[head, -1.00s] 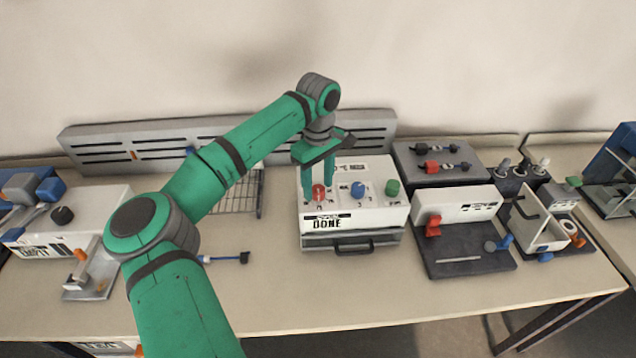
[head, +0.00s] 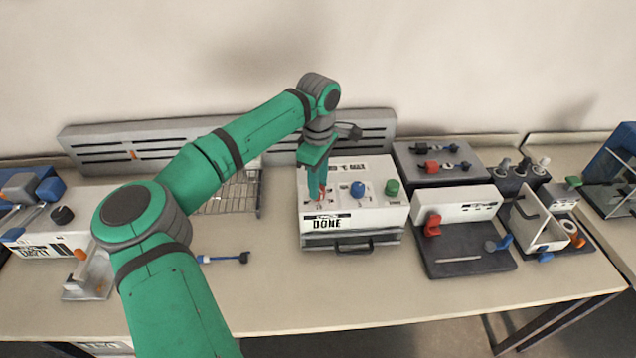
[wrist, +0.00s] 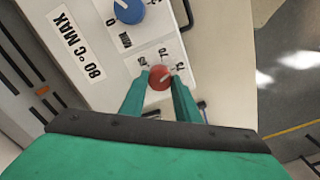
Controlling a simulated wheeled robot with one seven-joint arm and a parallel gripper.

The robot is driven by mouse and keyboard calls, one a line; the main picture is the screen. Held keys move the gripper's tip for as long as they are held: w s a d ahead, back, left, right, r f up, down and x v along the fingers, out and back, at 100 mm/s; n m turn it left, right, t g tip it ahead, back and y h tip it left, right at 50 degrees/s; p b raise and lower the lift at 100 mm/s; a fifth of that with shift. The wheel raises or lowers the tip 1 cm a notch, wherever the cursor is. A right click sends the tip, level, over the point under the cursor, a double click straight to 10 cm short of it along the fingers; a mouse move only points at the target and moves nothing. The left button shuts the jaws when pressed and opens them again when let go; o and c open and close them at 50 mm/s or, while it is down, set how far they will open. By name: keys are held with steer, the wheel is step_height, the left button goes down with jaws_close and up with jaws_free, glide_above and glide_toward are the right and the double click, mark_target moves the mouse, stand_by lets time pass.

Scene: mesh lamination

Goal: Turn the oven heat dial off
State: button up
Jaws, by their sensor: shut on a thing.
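The oven (head: 368,225) is a white box with a dark front handle and a "DONE" label, at the middle of the bench. Its top carries a red dial (wrist: 160,78), a blue dial (head: 358,189) and a green knob (head: 392,187). The red dial has printed marks around it, including 70 and 75; a mark at its upper left is too blurred to read surely. My gripper (head: 317,198) points down over the oven's left front and is shut on the red dial, one finger each side. In the head view the fingers mostly hide that dial.
A wire rack (head: 238,195) lies left of the oven, with a blue-and-black tool (head: 225,258) in front of it. A white-and-dark fixture with a red clamp (head: 432,226) stands to the right. The bench front before the oven is clear.

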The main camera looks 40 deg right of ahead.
steer(key=n, duration=0.3)
steer(key=shift+n, duration=0.4)
steer(key=n, duration=0.4)
steer(key=shift+r+n, duration=0.1)
steer(key=shift+n, duration=0.2)
steer(key=n, duration=1.2)
steer(key=shift+n, duration=0.3)
steer(key=n, duration=0.3)
steer(key=shift+n, duration=0.3)
steer(key=n, duration=0.3)
steer(key=shift+n, duration=2.1)
